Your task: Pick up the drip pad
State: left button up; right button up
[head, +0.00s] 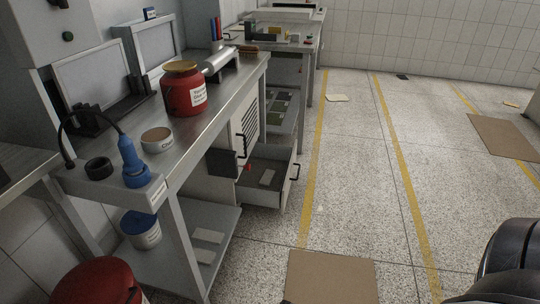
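I cannot tell for certain which thing is the drip pad. A flat brown square sheet (331,277) lies on the floor at the bottom centre, cut off by the picture's lower edge. A second brown sheet (505,137) lies on the floor at the right, across a yellow line. A small pale flat piece (337,98) lies on the floor beside the far bench. Neither of my grippers is in view. A dark glossy rounded shape shows at the lower right; I cannot tell what it is.
A metal workbench (219,92) on the left carries a red pot (183,91), a bowl (157,140) and a blue tool (131,163). An open drawer (281,176) juts into the aisle. A red-lidded container (92,284) stands lower left. The speckled floor between the yellow lines is mostly clear.

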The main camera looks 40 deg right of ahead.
aim_at(266, 181)
jog(key=z, duration=1.85)
jog(key=i, duration=6.3)
jog(key=u, duration=5.5)
jog(key=i, duration=0.8)
jog(key=z, duration=0.15)
